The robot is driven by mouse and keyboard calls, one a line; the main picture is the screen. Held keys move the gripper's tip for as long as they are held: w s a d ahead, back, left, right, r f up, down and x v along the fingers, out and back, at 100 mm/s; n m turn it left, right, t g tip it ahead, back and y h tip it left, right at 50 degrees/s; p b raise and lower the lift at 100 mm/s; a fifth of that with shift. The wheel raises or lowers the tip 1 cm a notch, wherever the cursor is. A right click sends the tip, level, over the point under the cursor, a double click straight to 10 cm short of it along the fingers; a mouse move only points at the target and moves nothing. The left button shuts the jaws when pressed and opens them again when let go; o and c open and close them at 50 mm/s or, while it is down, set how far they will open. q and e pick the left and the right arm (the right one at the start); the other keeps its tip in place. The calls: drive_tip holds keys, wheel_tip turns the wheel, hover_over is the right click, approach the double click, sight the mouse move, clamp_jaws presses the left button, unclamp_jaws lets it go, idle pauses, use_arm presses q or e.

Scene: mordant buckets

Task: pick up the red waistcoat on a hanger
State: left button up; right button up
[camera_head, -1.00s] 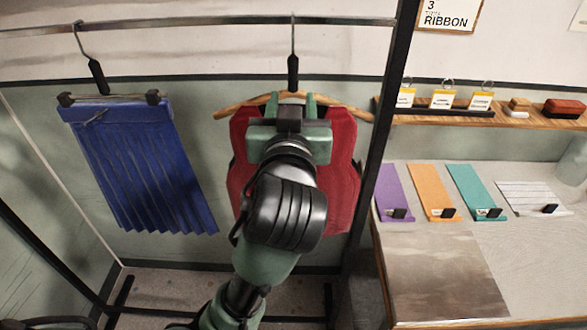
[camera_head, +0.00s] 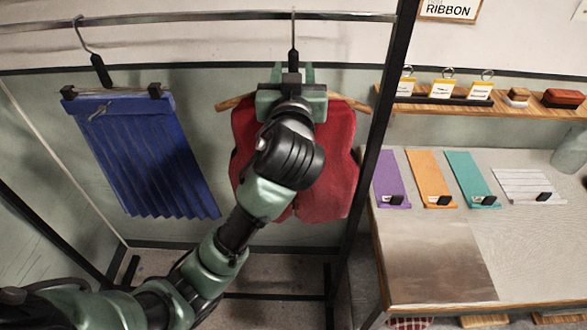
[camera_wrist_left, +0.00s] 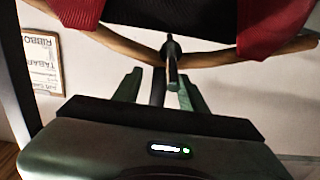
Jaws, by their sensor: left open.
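The red waistcoat (camera_head: 336,155) hangs on a wooden hanger (camera_head: 352,103) from the rail, partly covered by my left arm. The hanger's thin hook (camera_head: 293,28) rises to the rail. My left gripper (camera_head: 293,71) is open, its fingers pointing up on either side of the hanger's dark neck. In the left wrist view, seen upside down, the gripper (camera_wrist_left: 158,84) has the black hanger neck (camera_wrist_left: 171,52) between its fingers, with a gap beside it. The waistcoat's red shoulders (camera_wrist_left: 270,25) and the wooden bar (camera_wrist_left: 205,60) show above. My right gripper is out of view.
A pleated blue garment (camera_head: 140,155) hangs to the left on a clip hanger. A black rack post (camera_head: 378,140) stands close right of the waistcoat. Beyond it are a table (camera_head: 530,245) with coloured strips and a wooden shelf (camera_head: 540,118).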

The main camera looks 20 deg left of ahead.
use_arm(q)
clamp_jaws()
idle(1.3)
